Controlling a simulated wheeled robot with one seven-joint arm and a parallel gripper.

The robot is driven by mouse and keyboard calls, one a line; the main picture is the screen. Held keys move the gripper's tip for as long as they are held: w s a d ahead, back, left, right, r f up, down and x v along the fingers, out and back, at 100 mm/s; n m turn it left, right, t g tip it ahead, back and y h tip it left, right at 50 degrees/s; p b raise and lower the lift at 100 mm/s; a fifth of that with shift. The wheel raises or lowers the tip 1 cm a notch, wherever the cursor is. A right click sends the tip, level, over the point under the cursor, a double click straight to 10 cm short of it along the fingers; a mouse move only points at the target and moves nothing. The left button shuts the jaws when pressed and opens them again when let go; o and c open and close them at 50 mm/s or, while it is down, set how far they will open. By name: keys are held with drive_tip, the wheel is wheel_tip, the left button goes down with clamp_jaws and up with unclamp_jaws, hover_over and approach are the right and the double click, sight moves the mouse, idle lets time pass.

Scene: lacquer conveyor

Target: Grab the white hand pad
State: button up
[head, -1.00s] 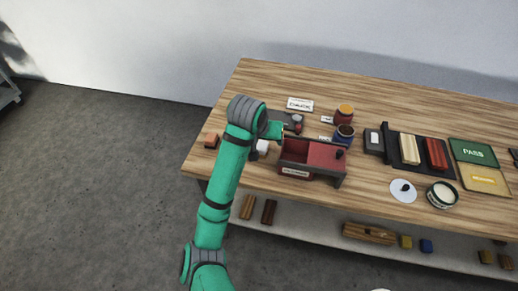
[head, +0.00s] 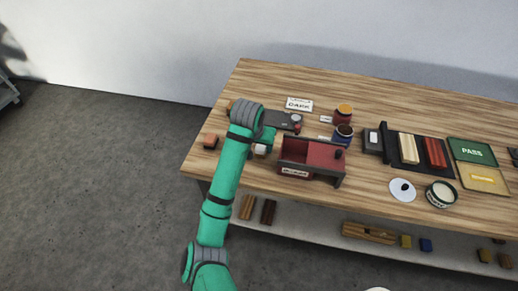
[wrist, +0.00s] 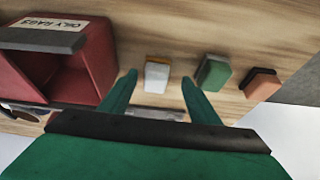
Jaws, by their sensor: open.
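The white hand pad (wrist: 157,74) is a small block with a yellowish far edge, lying on the wooden table. In the wrist view it sits ahead of and between my two green fingers. In the head view the white pad (head: 261,149) is partly hidden behind my arm's end. My gripper (wrist: 158,80) is open and empty, pointing down at the pad. I cannot tell whether the fingertips are down beside it or still above it. A green pad (wrist: 212,73) and an orange pad (wrist: 262,84) lie to the right in the wrist view.
A red open bin labelled for oily rags (wrist: 98,55) stands close to the left finger in the wrist view. In the head view, jars (head: 343,133), a white card (head: 299,104) and a rack with wooden strips (head: 407,166) lie farther right. The table's left edge is near.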

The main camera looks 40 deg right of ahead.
sight(261, 148)
drive_tip(key=d+f, duration=0.1)
drive_tip(key=f, duration=0.1)
drive_tip(key=shift+d+f, duration=0.35)
drive_tip(key=shift+f, duration=0.05)
drive_tip(key=shift+w+a, duration=0.1)
drive_tip(key=c, duration=1.1)
drive_tip(key=shift+c, duration=0.2)
